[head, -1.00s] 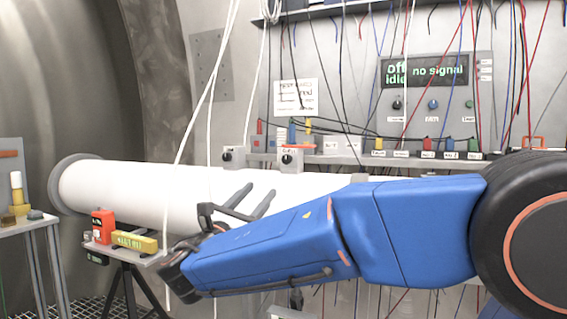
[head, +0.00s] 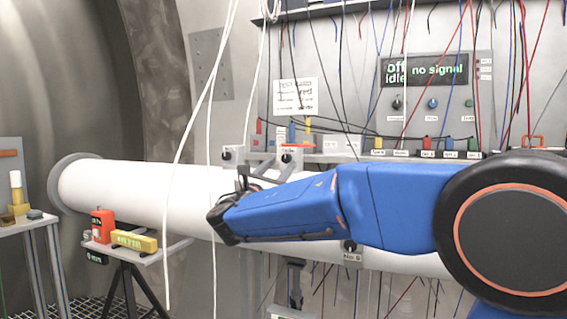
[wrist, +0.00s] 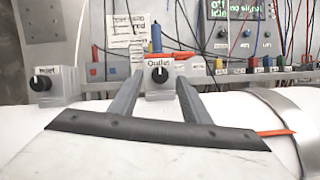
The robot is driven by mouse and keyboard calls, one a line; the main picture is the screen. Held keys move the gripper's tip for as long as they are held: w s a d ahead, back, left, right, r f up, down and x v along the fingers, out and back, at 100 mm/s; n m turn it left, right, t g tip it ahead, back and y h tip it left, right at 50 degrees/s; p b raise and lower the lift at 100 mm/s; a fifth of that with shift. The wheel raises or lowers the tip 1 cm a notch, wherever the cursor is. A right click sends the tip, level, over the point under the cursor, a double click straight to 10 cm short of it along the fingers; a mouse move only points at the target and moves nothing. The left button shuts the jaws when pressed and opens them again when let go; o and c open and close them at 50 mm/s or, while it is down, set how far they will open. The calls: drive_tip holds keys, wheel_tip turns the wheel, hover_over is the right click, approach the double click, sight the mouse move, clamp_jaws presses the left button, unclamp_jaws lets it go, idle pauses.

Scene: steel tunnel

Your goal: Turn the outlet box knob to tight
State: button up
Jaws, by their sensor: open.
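The outlet box (wrist: 160,93) is a small pale grey box with a white label above a round black knob (wrist: 159,74). It stands on top of the white pipe, and the box also shows in the head view (head: 292,152). A short white mark shows on the knob; its exact setting is too small to read. My gripper (wrist: 160,77) is open, and in the wrist view its two grey fingers point toward the box, one on each side of the knob. Both fingers look apart from the knob. In the head view my gripper (head: 262,173) is just below and left of the box.
A similar box with a black knob (wrist: 42,82) stands to the left. Colored plugs and cables line the shelf behind. White cords (head: 213,120) hang left of my arm. A small table (head: 150,254) with a red item (head: 102,226) and yellow item (head: 134,241) is lower left.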

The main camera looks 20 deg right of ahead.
sight(287, 158)
drive_tip(key=shift+x, duration=1.5)
drive_tip(key=c, duration=1)
drive_tip(key=shift+c, duration=0.2)
